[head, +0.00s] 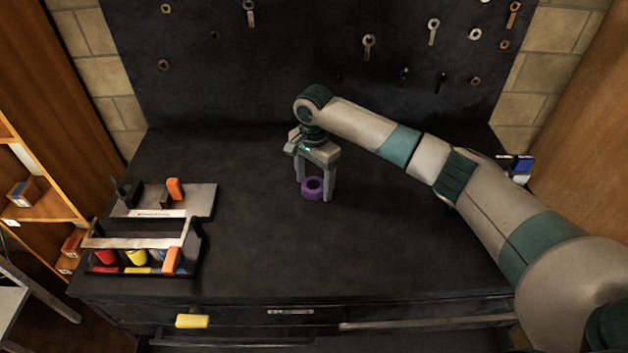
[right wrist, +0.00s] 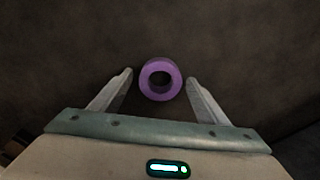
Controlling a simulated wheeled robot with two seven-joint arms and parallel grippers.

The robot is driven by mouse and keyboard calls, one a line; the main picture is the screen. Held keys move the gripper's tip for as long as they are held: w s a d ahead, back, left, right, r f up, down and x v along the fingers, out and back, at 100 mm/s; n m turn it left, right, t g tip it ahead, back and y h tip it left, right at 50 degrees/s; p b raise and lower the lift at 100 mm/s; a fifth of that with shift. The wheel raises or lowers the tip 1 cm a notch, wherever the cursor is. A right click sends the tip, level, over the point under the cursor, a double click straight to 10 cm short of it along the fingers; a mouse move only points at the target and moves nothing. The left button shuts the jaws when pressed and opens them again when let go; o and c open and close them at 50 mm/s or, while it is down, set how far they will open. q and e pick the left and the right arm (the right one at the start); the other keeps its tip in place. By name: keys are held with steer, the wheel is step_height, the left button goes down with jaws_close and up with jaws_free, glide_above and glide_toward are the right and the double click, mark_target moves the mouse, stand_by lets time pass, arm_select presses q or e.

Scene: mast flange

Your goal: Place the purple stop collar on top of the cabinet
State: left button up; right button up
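The purple stop collar (head: 313,188) is a short ring near the middle of the dark cabinet top (head: 400,235). My right gripper (head: 314,194) points down over it, with one finger on each side. In the right wrist view the collar (right wrist: 160,79) shows between and slightly beyond the tips of the open fingers (right wrist: 158,76), with a gap on both sides. Whether the collar rests on the surface is hard to tell, but it looks low and close to it. My left gripper is not in view.
A black tool holder (head: 190,250) with red, yellow and orange items stands at the left of the cabinet top. A dark pegboard (head: 300,60) with hanging tools rises behind. A yellow block (head: 192,321) shows at the front edge. The top around the collar is clear.

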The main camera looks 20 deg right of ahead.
mark_target(314, 184)
stand_by(0.3)
steer(key=shift+r+b, duration=0.35)
steer(key=shift+r, duration=0.25)
step_height(314, 184, up, 11)
steer(key=b, duration=0.3)
stand_by(0.3)
